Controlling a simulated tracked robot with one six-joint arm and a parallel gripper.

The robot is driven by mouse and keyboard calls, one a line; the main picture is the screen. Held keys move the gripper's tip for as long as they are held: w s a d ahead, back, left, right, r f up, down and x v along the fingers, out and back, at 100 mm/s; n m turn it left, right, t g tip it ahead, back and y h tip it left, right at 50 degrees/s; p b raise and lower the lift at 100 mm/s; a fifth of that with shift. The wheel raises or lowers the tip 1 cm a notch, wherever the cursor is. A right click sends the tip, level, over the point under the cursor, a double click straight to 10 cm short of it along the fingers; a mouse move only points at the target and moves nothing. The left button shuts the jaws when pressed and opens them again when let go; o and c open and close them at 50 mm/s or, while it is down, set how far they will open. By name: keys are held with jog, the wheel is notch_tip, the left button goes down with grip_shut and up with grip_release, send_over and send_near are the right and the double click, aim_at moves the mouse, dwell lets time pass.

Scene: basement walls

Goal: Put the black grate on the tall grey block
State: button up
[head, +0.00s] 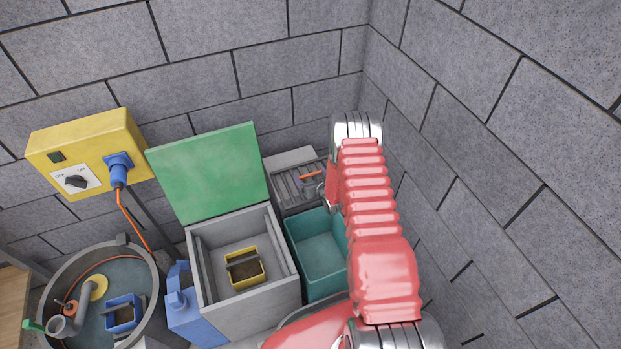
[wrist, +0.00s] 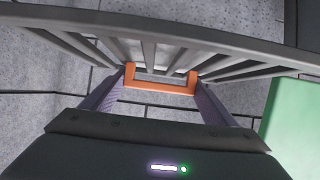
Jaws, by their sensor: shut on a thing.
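The black grate (head: 291,190) shows as a dark slatted panel with an orange handle, just left of my red arm in the head view. The grate's bars (wrist: 150,50) span the top of the wrist view. My gripper (wrist: 160,84) is shut on the orange handle (wrist: 160,86), one finger at each side. A grey block with a pale top (head: 290,157) stands against the back wall, right beside or under the grate. I cannot tell whether the grate touches it. My arm hides the right part of the grate and most of the gripper in the head view.
A grey box (head: 250,306) with a raised green lid (head: 208,172) holds a yellow container (head: 246,268). A teal bin (head: 317,272) stands to its right. A blue jug (head: 185,305), a round tub (head: 150,322) and a yellow switch box (head: 90,150) are left. Block walls enclose the corner.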

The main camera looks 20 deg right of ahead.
jog(key=shift+f, duration=0.55)
jog(key=shift+f, duration=0.1)
jog(key=o, duration=1.3)
jog(key=shift+o, duration=0.2)
jog(key=v, duration=1.2)
